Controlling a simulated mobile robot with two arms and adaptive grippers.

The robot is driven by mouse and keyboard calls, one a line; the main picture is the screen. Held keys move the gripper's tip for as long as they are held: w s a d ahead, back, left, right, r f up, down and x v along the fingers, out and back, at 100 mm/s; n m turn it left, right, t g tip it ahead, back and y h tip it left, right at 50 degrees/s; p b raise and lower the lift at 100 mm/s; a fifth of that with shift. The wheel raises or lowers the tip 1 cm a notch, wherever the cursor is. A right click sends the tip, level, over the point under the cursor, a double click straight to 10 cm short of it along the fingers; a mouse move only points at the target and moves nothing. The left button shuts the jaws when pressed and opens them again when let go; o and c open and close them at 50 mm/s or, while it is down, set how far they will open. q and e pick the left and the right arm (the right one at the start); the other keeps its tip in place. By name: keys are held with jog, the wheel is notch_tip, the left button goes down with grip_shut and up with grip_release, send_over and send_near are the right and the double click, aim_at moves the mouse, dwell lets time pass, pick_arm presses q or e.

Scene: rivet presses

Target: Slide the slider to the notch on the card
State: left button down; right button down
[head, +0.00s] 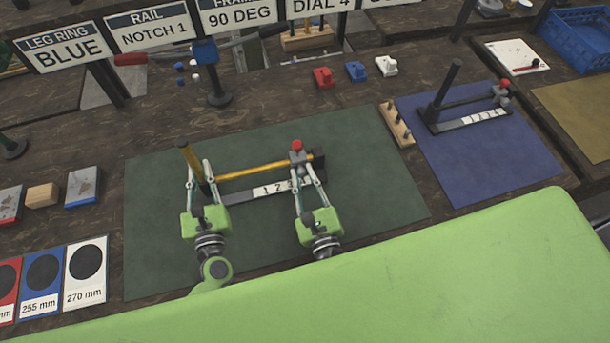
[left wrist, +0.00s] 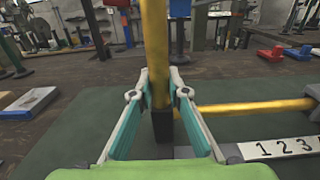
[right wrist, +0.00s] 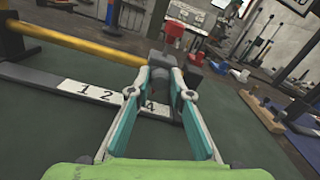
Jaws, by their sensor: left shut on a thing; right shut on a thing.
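The card reads "RAIL NOTCH 1" (head: 153,27) at the back left. The rail (head: 250,170) is a yellow bar on a dark base on the green mat, with a white strip (head: 268,189) numbered from 1 at left. A yellow upright post (head: 187,155) stands at its left end; my left gripper (head: 200,172) is shut on it. The grey slider with a red knob (head: 297,146) is near the rail's right end, around 4. My right gripper (head: 308,172) is shut on the slider body (right wrist: 181,60). Its left finger hides 3 in the right wrist view.
A blue mat (head: 490,160) with a similar dark rail lies to the right, beyond a wooden peg block (head: 397,124). Red, blue and white small parts (head: 357,71) sit behind. The green mat (head: 150,240) is bare at left.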

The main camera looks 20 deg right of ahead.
jog(key=a, duration=1)
jog(key=shift+a, duration=0.2)
jog(key=c, duration=1.8)
grip_release()
jog(key=shift+a, duration=0.1)
jog(key=shift+s, duration=0.15)
jog(key=s, duration=1.1)
jog(key=shift+s, duration=0.35)
